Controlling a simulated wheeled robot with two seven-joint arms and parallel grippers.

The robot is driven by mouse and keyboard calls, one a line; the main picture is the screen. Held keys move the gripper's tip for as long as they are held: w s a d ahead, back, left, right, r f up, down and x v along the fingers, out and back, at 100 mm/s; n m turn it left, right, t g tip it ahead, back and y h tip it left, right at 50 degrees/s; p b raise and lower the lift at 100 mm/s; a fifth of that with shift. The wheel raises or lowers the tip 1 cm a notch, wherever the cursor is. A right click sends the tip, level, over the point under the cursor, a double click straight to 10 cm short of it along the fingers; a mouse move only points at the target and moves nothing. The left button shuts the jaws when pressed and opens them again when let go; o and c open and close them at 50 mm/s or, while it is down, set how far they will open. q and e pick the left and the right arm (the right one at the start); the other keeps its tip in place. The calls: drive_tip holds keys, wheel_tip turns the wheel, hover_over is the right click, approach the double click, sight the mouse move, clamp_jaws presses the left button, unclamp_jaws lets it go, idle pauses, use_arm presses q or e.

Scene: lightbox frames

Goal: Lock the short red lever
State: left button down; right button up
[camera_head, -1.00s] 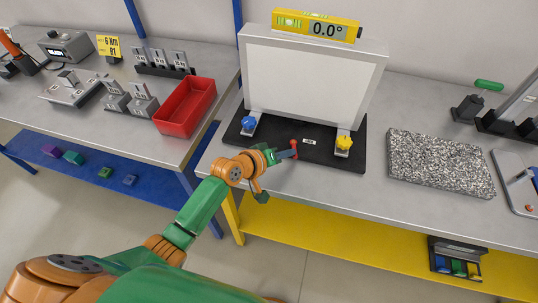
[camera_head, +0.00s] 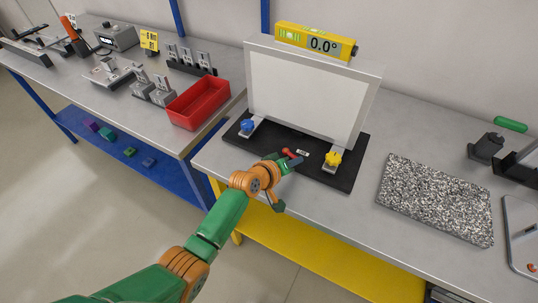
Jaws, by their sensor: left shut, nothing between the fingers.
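The short red lever (camera_head: 290,153) is on the black base (camera_head: 334,180) of the lightbox frame, at its front edge between the blue knob (camera_head: 246,126) and the yellow knob (camera_head: 333,159). It now lies low and slants up to the left. My left gripper (camera_head: 297,162) is shut and empty, with its fingertips right beside the lever; I cannot tell whether they touch it. My left arm hides part of the base's front edge. The white lightbox panel (camera_head: 305,90) stands upright behind the lever. My right gripper is not in view.
A yellow level reading 0.0° (camera_head: 316,41) sits on top of the panel. A red tray (camera_head: 199,103) is on the left table. A speckled stone slab (camera_head: 435,198) lies to the right on the grey bench. Bare bench lies between the base and the slab.

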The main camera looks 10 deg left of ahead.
use_arm(q)
drive_tip(key=shift+w+a, duration=0.1)
drive_tip(key=shift+a, duration=0.15)
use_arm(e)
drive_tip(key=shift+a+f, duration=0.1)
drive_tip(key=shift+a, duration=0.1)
use_arm(q)
drive_tip(key=shift+w+a+f+b, duration=0.1)
drive_tip(key=shift+w+a+b, duration=0.2)
drive_tip(key=shift+w+b, duration=0.15)
drive_tip(key=shift+a, duration=0.15)
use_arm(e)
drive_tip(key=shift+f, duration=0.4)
